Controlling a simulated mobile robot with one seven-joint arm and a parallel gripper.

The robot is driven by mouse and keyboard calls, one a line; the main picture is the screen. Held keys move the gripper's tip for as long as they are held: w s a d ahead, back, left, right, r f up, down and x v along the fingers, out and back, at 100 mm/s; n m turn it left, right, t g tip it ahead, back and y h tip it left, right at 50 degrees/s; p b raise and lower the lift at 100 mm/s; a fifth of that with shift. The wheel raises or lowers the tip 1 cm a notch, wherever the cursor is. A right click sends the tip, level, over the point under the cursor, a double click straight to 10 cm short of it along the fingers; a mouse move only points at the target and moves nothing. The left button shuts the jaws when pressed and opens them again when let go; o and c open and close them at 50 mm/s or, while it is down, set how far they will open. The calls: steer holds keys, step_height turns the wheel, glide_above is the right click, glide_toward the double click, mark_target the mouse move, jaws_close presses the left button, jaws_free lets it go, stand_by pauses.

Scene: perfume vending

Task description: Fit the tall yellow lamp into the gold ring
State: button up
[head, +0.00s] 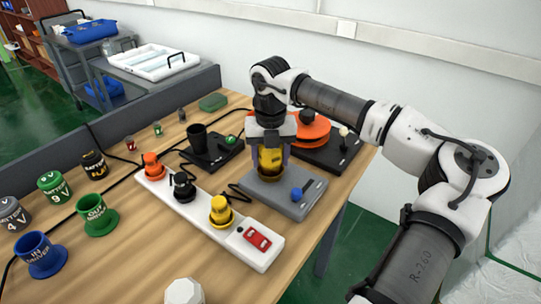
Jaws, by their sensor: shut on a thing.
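The yellow lamp (271,158) is upright between the fingers of my gripper (271,150), which is shut on it. The lamp is above the grey base (283,202) with a blue knob (296,194). A dark gold rim, which looks like the gold ring (271,177), shows at the lamp's lower end on that base. The lamp's foot seems to be at or just above the ring; I cannot tell whether it is inside. The gripper hides the lamp's top and sides.
A white power strip (188,207) with orange, black and yellow plugs and a red switch lies left of the base. An orange disc (312,130) on a black base stands behind. A black cup (197,137) is at back left. Several battery cans and coloured holders stand at left.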

steer(key=shift+f, duration=0.1)
steer(key=o, duration=1.1)
steer(key=shift+o, duration=0.2)
